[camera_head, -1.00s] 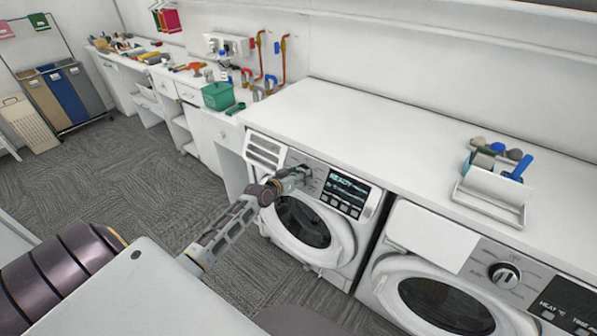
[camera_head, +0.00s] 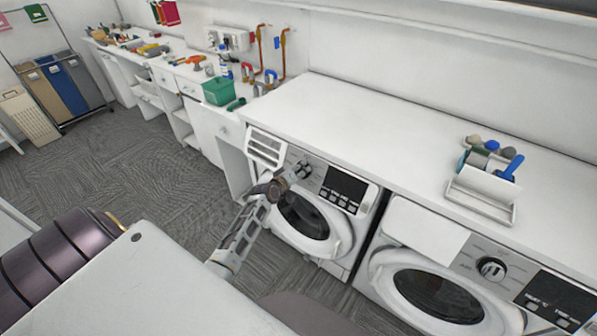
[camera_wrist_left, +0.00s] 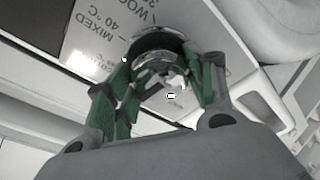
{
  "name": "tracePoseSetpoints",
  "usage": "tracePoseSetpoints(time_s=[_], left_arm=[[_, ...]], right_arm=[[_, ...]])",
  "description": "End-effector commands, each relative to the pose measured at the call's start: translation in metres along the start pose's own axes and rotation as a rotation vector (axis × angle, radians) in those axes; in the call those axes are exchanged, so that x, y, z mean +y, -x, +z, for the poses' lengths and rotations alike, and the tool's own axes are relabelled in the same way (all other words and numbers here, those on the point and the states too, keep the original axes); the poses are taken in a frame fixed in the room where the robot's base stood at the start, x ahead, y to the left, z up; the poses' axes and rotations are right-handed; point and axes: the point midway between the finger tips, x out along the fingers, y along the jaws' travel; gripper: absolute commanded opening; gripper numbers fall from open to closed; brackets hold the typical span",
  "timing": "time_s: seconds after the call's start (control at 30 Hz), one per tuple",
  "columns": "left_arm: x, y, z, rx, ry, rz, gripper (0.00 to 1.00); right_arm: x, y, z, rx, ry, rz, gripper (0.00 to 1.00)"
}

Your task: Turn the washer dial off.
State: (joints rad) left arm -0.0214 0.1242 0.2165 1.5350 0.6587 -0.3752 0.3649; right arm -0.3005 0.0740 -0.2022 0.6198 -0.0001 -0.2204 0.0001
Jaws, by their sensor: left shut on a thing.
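The washer (camera_head: 303,222) with the dial stands left of a second machine. Its display (camera_head: 345,184) is dark. My left gripper (camera_head: 297,173) reaches its control panel from the left, and the fingers cover much of the dial in the head view. In the left wrist view the round dial (camera_wrist_left: 158,45) with its dark rim sits between the green fingers of my left gripper (camera_wrist_left: 160,82), which is shut on it. Printed words such as "MIXED" and "40 °C" show beside the dial. The exact pointer position is hard to tell. My right gripper is not in view.
A second machine (camera_head: 436,296) with its own dial (camera_head: 492,268) stands to the right. A white caddy (camera_head: 482,192) with brushes and a green basket (camera_head: 217,92) rest on the counters. Most of the white countertop (camera_head: 375,125) is clear. Carpet floor lies left.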

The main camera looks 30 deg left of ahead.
Motion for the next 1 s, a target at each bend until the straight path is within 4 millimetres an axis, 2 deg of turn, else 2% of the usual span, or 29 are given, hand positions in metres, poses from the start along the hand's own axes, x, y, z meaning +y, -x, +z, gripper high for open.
tracePoseSetpoints(time_s=[0.3,0.77,0.8,0.93,1.0], left_arm=[[0.0003,-0.0001,-0.0002,0.007,0.112,-0.015,0.3],[0.0002,-0.0001,-0.0007,0.008,0.127,-0.017,0.3],[0.0002,-0.0001,-0.0007,0.008,0.127,-0.017,0.58],[0.0001,-0.0001,-0.0006,0.007,0.126,-0.017,0.74],[0.0001,-0.0001,-0.0006,0.007,0.126,-0.017,0.76]], right_arm=[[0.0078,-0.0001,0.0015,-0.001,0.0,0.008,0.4],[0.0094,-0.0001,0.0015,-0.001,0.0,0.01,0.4],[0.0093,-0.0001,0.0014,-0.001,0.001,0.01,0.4],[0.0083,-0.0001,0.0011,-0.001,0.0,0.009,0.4],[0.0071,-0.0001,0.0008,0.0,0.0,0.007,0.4]])
